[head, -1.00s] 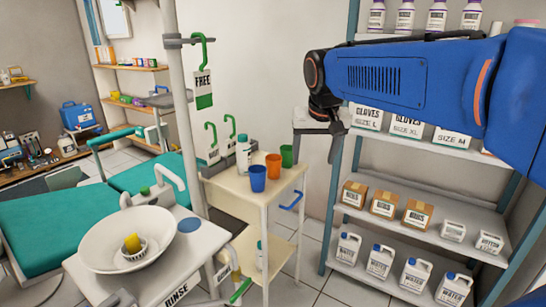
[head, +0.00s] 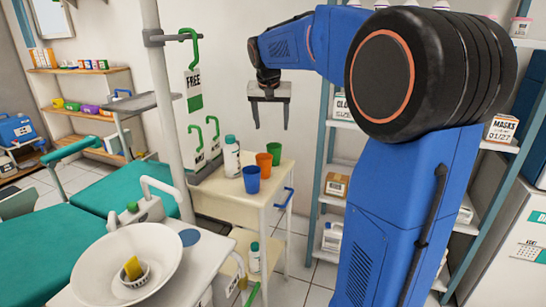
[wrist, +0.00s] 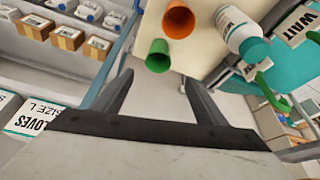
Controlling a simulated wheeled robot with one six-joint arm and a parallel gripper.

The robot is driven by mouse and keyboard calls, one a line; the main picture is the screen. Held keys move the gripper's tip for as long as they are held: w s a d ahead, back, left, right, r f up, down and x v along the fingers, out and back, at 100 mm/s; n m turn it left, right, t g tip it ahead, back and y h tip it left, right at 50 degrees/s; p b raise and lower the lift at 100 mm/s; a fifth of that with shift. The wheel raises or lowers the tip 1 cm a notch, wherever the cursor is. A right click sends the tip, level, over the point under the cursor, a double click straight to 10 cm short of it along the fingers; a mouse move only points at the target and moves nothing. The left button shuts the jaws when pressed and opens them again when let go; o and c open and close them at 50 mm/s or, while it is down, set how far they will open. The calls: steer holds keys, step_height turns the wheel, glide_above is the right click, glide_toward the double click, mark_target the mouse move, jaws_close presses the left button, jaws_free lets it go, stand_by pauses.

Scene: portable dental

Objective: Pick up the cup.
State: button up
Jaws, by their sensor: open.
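Three cups stand on the top of a cream cart (head: 215,200): a blue cup (head: 251,179), an orange cup (head: 264,164) and a green cup (head: 275,150). Which one is the cup of the task, I cannot tell. My gripper (head: 270,127) is open and empty in the air, above and behind the cups in the head view. The wrist view shows the orange cup (wrist: 179,19) and the green cup (wrist: 158,56) beyond the two spread fingers (wrist: 158,85). The blue cup does not show there.
A white bottle (head: 232,158) stands beside the cups on the cart; it also shows in the wrist view (wrist: 240,32). A white basin (head: 125,265) is at the front left. Shelves with boxes (head: 334,187) stand right of the cart. A pole (head: 170,100) rises left of it.

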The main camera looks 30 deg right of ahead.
glide_toward(274, 147)
step_height(274, 147, down, 3)
steer(key=shift+s+x, duration=0.15)
steer(key=shift+x, duration=1.15)
steer(key=shift+s+x, duration=0.15)
steer(key=shift+x, duration=1.1)
steer(key=shift+f, duration=0.1)
steer(key=c, duration=1.1)
